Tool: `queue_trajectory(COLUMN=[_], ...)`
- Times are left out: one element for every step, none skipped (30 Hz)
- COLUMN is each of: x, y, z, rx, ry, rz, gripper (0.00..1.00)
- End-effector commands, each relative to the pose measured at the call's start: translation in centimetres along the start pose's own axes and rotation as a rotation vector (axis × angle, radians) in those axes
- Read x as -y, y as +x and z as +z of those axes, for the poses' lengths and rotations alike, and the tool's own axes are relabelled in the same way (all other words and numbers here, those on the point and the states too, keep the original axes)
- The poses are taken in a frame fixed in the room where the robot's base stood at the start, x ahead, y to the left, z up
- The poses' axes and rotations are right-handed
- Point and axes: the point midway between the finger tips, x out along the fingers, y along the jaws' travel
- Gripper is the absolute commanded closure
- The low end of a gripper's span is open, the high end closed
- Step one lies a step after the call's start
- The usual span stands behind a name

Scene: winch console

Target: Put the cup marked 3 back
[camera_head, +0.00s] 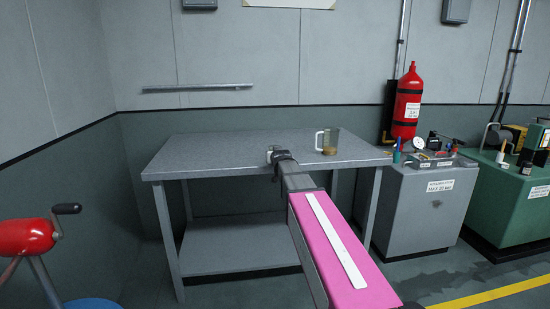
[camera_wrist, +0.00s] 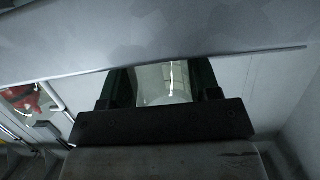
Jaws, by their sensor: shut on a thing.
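My gripper (camera_head: 282,156) is at the grey metal table (camera_head: 210,150), over its near part. It is shut on a pale, see-through cup (camera_head: 270,152), mostly hidden behind the gripper in the head view. In the wrist view the cup (camera_wrist: 165,82) sits between the two dark fingers, with a bright streak on its side. No number can be read on it. A second clear mug (camera_head: 330,142) with a handle and something brown in its bottom stands upright on the table, right of my gripper. I cannot tell whether the held cup touches the tabletop.
A metal rail (camera_head: 211,87) runs along the wall above the table. Right of the table are a red cylinder (camera_head: 407,105), a grey cabinet (camera_head: 425,212) with gauges, and a green machine (camera_head: 505,205). A red drum with a crank (camera_head: 27,237) is at the left. The table's left part is clear.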

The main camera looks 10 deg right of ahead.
Motion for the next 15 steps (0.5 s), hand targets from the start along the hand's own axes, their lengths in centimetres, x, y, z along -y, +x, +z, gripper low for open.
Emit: queue_trajectory(x=[0.00, 0.00, 0.00, 0.00, 0.00, 0.00, 0.00, 0.00, 0.00, 0.00, 0.00, 0.01, 0.01, 0.01, 0.01], y=[-0.01, -0.01, -0.02, -0.02, -0.02, -0.01, 0.00, 0.02, 0.05, 0.06, 0.05, 0.05, 0.05, 0.06, 0.06], z=[-0.02, -0.04, -0.05, -0.05, -0.06, -0.03, 0.02, 0.10, 0.20, 0.23, 0.20, 0.19, 0.18, 0.18, 0.18], rx=[-0.001, -0.001, -0.001, -0.001, -0.001, -0.001, 0.000, 0.000, 0.000, 0.000, 0.000, 0.000, 0.000, 0.000, 0.000], ry=[0.000, 0.000, 0.000, 0.000, 0.000, 0.000, 0.000, 0.000, 0.000, 0.000, 0.000, 0.000, 0.000, 0.000, 0.000], rz=[0.000, 0.000, 0.000, 0.000, 0.000, 0.000, 0.000, 0.000, 0.000, 0.000, 0.000, 0.000, 0.000, 0.000, 0.000], gripper=[0.73, 0.73, 0.73, 0.73, 0.73, 0.73, 0.73, 0.73, 0.73, 0.40, 0.30, 0.18, 0.18, 0.18, 0.18])
